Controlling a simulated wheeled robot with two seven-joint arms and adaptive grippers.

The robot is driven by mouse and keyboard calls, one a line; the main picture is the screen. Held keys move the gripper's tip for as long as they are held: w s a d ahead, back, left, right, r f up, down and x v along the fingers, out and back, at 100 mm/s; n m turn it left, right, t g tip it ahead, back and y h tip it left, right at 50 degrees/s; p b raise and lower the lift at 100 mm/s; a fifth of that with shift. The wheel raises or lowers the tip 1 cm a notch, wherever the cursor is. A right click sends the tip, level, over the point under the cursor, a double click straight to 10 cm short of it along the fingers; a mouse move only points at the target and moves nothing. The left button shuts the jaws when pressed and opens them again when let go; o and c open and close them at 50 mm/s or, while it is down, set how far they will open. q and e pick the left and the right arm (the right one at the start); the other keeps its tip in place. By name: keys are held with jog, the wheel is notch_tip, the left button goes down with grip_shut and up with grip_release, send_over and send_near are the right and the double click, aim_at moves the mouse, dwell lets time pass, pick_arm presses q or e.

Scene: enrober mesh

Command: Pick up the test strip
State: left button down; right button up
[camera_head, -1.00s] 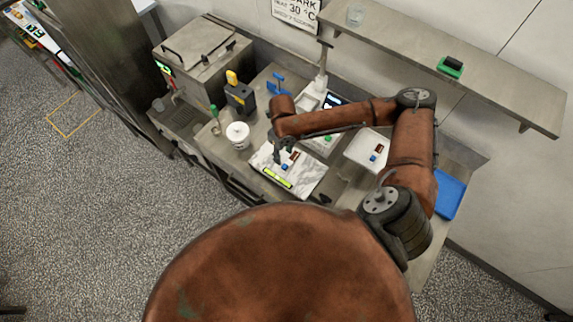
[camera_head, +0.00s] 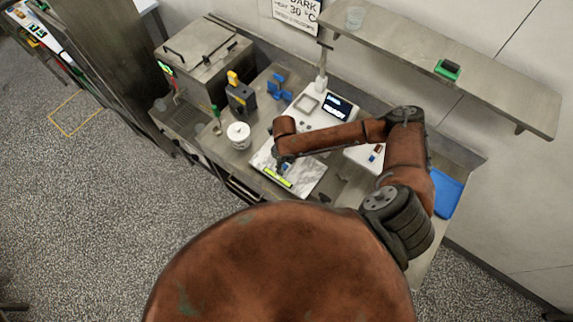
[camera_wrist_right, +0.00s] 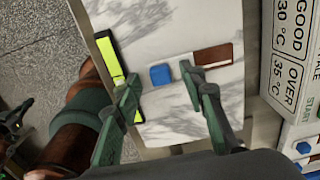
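A test strip with a blue tab (camera_wrist_right: 160,75) and a brown end (camera_wrist_right: 213,56) lies on a white marble slab (camera_wrist_right: 185,112). In the head view the slab (camera_head: 306,180) is on the counter, and the strip is mostly hidden by my right arm. My right gripper (camera_wrist_right: 160,86) is open, its two green-and-grey fingers apart with the blue tab showing between them. The right finger overlaps the strip's middle in the picture. I cannot tell how far the fingertips are above it. In the head view the right gripper (camera_head: 284,164) is over the slab. My left gripper does not show.
A yellow-green bar (camera_head: 277,178) lies along the slab's front edge. A white device with a dark screen (camera_head: 338,107) stands behind. A similar strip (camera_head: 376,152) lies on a white tray to the right. A white pot (camera_head: 239,136) stands left; a blue tray (camera_head: 447,193) lies right.

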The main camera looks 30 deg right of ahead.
jog(key=shift+c, duration=0.5)
grip_shut()
jog(key=shift+r, duration=0.15)
